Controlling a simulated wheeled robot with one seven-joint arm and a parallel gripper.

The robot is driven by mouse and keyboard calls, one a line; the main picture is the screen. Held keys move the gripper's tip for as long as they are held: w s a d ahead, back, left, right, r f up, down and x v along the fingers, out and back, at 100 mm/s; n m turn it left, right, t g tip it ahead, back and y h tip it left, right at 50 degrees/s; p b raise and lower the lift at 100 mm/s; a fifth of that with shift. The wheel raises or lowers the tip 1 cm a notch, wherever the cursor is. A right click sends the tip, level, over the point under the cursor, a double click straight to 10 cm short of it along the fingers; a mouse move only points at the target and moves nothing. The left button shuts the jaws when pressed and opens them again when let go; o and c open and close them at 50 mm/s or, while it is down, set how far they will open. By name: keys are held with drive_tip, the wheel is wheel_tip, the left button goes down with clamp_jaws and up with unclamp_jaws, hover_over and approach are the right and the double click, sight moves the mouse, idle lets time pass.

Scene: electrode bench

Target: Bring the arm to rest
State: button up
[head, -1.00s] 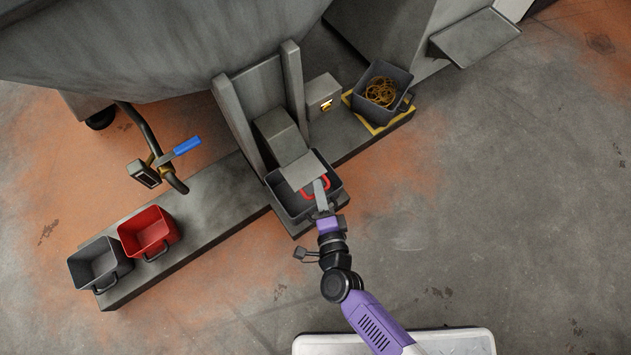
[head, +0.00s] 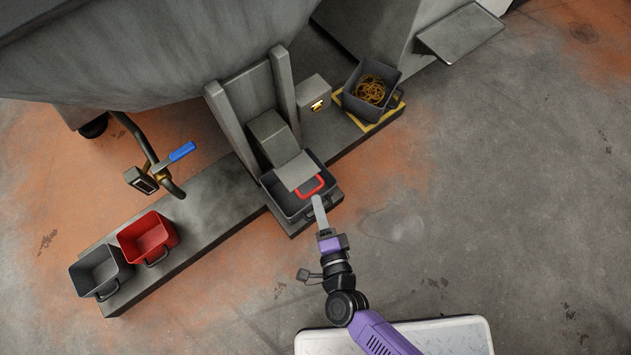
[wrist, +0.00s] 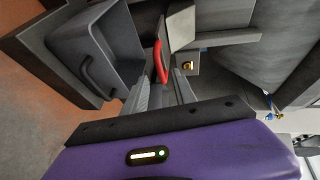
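My gripper (head: 316,197) is at the near edge of a dark grey bin (head: 293,205) on the bench. In the wrist view its two fingers (wrist: 161,92) stand apart with nothing between them. A red handle (head: 311,188) lies at the grey plate (head: 296,170) over that bin. The red handle also shows in the wrist view (wrist: 160,62), beyond the fingertips and clear of them. My arm reaches in from the bottom of the head view.
A red bin (head: 147,237) and a grey bin (head: 101,270) stand at the bench's left end. A bin of yellowish loops (head: 371,89) sits at the right end. A blue-handled lever (head: 182,151) juts out at left. Open floor lies right of my arm.

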drive_tip(key=shift+v, duration=1)
